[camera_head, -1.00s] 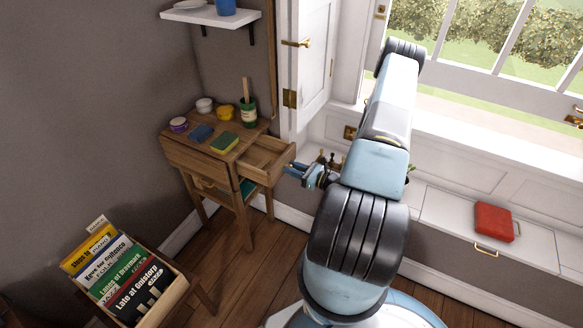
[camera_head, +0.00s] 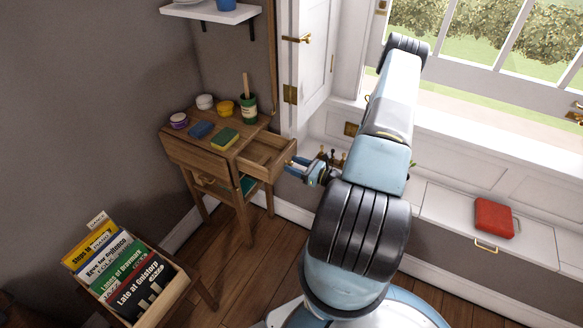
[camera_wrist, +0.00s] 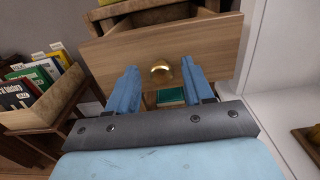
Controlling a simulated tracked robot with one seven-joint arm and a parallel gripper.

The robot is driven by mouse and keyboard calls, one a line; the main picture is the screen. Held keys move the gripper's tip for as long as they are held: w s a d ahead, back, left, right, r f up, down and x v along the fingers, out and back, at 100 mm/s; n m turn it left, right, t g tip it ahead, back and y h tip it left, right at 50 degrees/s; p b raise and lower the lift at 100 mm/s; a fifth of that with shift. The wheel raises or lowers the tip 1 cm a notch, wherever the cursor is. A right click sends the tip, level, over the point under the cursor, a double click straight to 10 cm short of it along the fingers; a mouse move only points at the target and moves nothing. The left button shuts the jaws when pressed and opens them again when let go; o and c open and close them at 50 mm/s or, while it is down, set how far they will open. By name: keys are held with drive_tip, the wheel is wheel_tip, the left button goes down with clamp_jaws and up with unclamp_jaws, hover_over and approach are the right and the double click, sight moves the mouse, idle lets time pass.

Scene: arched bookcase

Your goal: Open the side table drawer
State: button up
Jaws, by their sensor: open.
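The wooden side table (camera_head: 190,153) stands against the wall, left of centre in the head view. Its drawer (camera_head: 264,157) is pulled out toward my arm and looks empty inside. In the wrist view the drawer front (camera_wrist: 165,49) faces me, with a round brass knob (camera_wrist: 161,70) at its lower middle. My gripper (camera_head: 294,164) is at the drawer front in the head view. In the wrist view my gripper (camera_wrist: 158,80) has its two blue fingers spread, one on each side of the knob, with gaps between the fingers and the knob.
On the tabletop are a green-yellow sponge (camera_head: 224,138), a blue sponge (camera_head: 201,130), small pots and a green jar (camera_head: 248,108). A crate of records (camera_head: 121,267) stands at lower left. A white door (camera_head: 305,60) and window bench (camera_head: 450,220) lie behind and right.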

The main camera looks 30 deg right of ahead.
drive_tip(key=v, duration=1.3)
drive_tip(key=shift+s, duration=0.2)
drive_tip(key=shift+d, duration=0.15)
drive_tip(key=w+a+r+n+g+y, duration=0.1)
drive_tip(key=a+r+n+g, duration=0.4)
drive_tip(key=r, duration=0.4)
drive_tip(key=w+a+r+n+g, duration=0.1)
drive_tip(key=a+r+n+g, duration=0.4)
drive_tip(key=r, duration=0.5)
drive_tip(key=w+a+r+n+g+y, duration=0.1)
drive_tip(key=a+r+n+g, duration=0.2)
drive_tip(key=r+n+g, duration=0.35)
drive_tip(key=s+a+r+n+t+h, duration=0.2)
drive_tip(key=s+r+n+h, duration=0.2)
drive_tip(key=r, duration=0.5)
drive_tip(key=s+a+r+n+t+h, duration=0.2)
drive_tip(key=s+a+r+n+h, duration=0.1)
drive_tip(key=s+r, duration=0.3)
drive_tip(key=s+a+r+n+t+h, duration=0.3)
drive_tip(key=s+r+n+h, duration=0.2)
drive_tip(key=r, duration=0.6)
drive_tip(key=shift+s+a+r+n, duration=0.15)
drive_tip(key=shift+s+r+n, duration=0.05)
drive_tip(key=shift+r+n, duration=0.15)
